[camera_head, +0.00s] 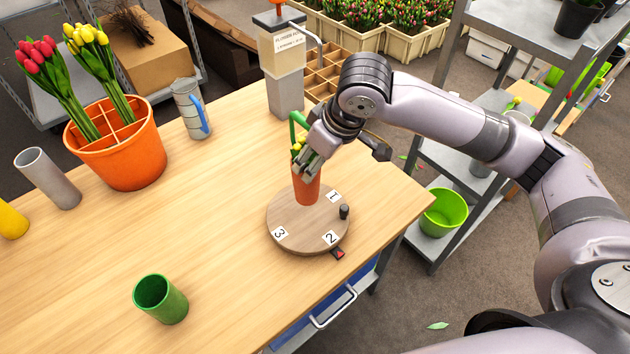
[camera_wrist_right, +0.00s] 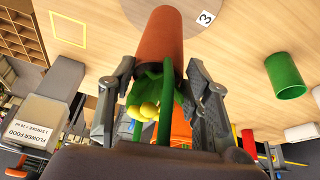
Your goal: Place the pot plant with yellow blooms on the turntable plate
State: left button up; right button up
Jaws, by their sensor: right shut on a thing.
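The pot plant with yellow blooms has an orange-brown pot (camera_head: 306,188) and shows upright in the head view over the back part of the turntable plate (camera_head: 288,238). I cannot tell whether its base touches the plate. My right gripper (camera_head: 310,160) comes from above and is shut on the plant near the pot's rim. In the right wrist view the pot (camera_wrist_right: 160,42) sits between the two fingers, with yellow blooms (camera_wrist_right: 143,111) and green leaves close to the palm. The plate is round, wooden, with labels 1, 2 and 3 and a dark knob. My left gripper is not in view.
A green cup (camera_head: 160,299) stands at the front. An orange divided pot (camera_head: 130,160) with tulip bunches, a grey jug (camera_head: 191,110) and a grey cylinder (camera_head: 50,180) stand left. A flower food dispenser (camera_head: 283,75) stands behind the plate. The table's right edge is near the plate.

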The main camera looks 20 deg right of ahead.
aim_at(317, 182)
notch_tip(317, 182, down, 3)
jog(key=shift+f, duration=0.1)
notch_tip(317, 182, down, 4)
jog(key=shift+r, duration=0.25)
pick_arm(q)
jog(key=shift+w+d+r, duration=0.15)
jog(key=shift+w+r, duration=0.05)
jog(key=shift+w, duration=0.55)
pick_arm(e)
jog(key=shift+f, duration=0.3)
jog(key=shift+f, duration=0.1)
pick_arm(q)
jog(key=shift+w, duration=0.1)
pick_arm(e)
jog(key=o, duration=1.4)
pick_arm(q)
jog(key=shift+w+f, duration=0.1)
pick_arm(e)
jog(key=v, duration=1.2)
